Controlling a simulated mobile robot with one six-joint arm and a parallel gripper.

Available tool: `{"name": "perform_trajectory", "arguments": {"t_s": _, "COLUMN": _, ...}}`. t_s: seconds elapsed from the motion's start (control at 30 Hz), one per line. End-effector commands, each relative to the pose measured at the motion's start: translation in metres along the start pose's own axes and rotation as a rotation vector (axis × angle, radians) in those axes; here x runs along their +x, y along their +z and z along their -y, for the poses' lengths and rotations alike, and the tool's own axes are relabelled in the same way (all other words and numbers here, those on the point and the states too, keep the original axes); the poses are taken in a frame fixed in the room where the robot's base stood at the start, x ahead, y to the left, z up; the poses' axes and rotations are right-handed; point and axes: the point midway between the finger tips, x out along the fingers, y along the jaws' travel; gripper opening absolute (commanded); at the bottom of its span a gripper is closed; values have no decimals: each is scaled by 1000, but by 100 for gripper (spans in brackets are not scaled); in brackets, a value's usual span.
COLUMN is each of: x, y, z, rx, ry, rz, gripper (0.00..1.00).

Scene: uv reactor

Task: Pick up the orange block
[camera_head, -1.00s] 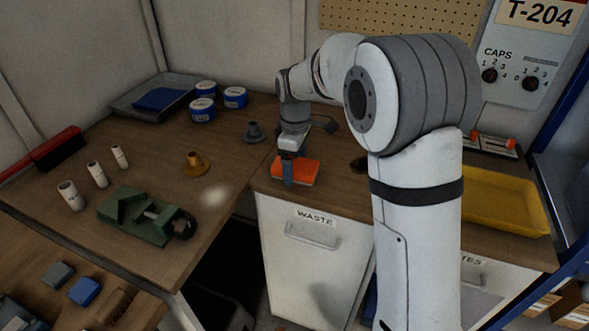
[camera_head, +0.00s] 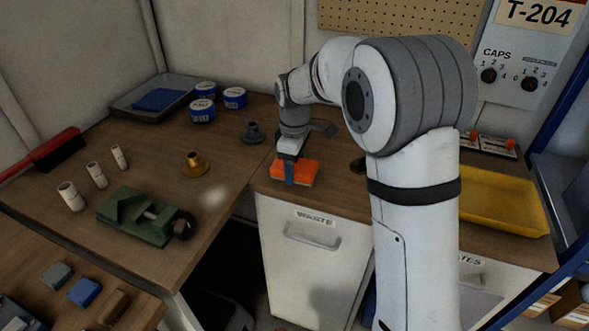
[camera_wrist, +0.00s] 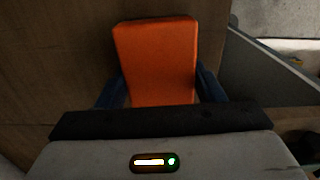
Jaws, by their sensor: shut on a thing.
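The orange block (camera_head: 303,172) is on the wooden counter above the waste cabinet, close to the front edge. In the wrist view the orange block (camera_wrist: 156,58) fills the space between two blue fingers. My gripper (camera_head: 289,173) points down over it and is shut on it, with one blue finger showing on the block's near side. In the wrist view my gripper (camera_wrist: 160,88) has one finger at each side of the block. I cannot tell whether the block is clear of the counter; any gap beneath it is too small to see.
A yellow tray (camera_head: 500,203) lies to the right behind my arm. A dark grey flanged part (camera_head: 254,133) and a brass one (camera_head: 194,165) stand to the left. A green vise (camera_head: 140,215) and several white cylinders are farther left. A dark gap lies between the counters.

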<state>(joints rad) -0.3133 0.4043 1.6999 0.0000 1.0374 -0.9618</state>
Motion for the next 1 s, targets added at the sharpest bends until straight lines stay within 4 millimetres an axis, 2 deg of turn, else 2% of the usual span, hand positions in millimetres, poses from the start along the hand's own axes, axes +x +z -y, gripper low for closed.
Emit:
{"name": "perform_trajectory", "arguments": {"t_s": 0.17, "x": -1, "y": 0, "z": 0, "rx": 0, "ry": 1, "rz": 0, "gripper": 37}}
{"name": "perform_trajectory", "arguments": {"t_s": 0.27, "x": -9, "y": 0, "z": 0, "rx": 0, "ry": 2, "rz": -1, "gripper": 37}}
{"name": "perform_trajectory", "arguments": {"t_s": 0.7, "x": -89, "y": 0, "z": -1, "rx": 0, "ry": 2, "rz": -2, "gripper": 37}}
{"name": "perform_trajectory", "arguments": {"t_s": 0.83, "x": -99, "y": 0, "z": 0, "rx": 0, "ry": 1, "rz": -1, "gripper": 37}}
{"name": "perform_trajectory", "arguments": {"t_s": 1.0, "x": -101, "y": 0, "z": 0, "rx": 0, "ry": 0, "rz": 0, "gripper": 37}}
